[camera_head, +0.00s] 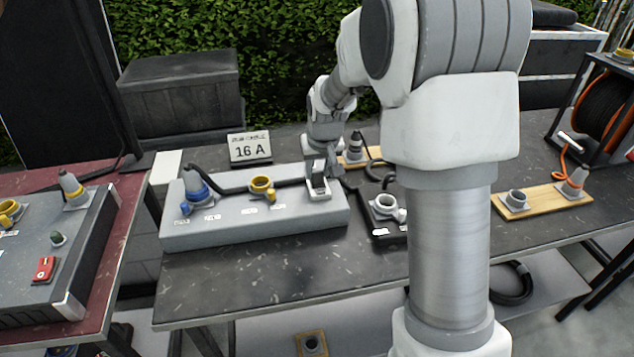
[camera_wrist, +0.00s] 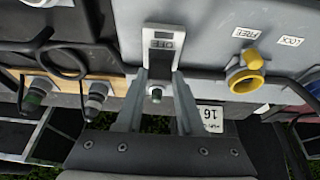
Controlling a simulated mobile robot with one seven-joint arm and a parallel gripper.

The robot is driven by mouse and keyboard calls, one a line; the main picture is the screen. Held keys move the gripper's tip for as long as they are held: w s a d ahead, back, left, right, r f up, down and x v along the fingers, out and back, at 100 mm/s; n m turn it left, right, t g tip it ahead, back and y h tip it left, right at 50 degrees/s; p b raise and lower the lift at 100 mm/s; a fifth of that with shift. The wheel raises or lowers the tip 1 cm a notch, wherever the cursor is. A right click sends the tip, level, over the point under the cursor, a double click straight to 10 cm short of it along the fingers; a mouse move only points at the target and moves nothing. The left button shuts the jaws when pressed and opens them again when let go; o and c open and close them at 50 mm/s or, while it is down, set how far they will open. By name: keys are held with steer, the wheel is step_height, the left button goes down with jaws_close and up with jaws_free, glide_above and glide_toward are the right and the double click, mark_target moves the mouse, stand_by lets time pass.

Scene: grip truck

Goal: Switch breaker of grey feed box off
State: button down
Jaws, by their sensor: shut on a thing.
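The grey feed box (camera_head: 265,231) lies on the dark table, left of the middle in the head view. Its breaker (camera_head: 319,194) is at the right end of the top face. In the wrist view the breaker (camera_wrist: 165,37) is a pale housing with an OFF mark and a dark middle. My gripper (camera_head: 318,172) points down at the breaker, its fingers on both sides of the breaker's dark part in the wrist view (camera_wrist: 160,76). It is shut on the breaker. The fingers partly hide the lever, so its exact position is unclear.
A blue plug (camera_head: 196,187) and a yellow socket (camera_head: 262,185) stand on the box left of the breaker. A 16 A sign (camera_head: 250,148) stands behind. A black box (camera_head: 384,215) with a grey socket and cables lies close on the right. The table front is clear.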

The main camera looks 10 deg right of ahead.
mark_target(318, 180)
steer(key=t+b, duration=0.1)
steer(key=b, duration=0.3)
steer(key=s+f+t+b, duration=0.1)
steer(key=t+b, duration=0.1)
steer(key=b, duration=0.3)
steer(key=s+t+b, duration=0.1)
steer(key=t+b, duration=0.1)
steer(key=b, duration=0.2)
steer(key=shift+s+f, duration=0.15)
steer(key=shift+f, duration=0.1)
steer(key=t+b, duration=0.1)
steer(key=b, duration=0.2)
steer(key=shift+s, duration=0.2)
steer(key=shift+t+b, duration=0.3)
steer(key=shift+r+b, duration=0.2)
steer(key=shift+b, duration=0.15)
steer(key=c, duration=0.5)
jaws_free()
steer(key=shift+s, duration=0.1)
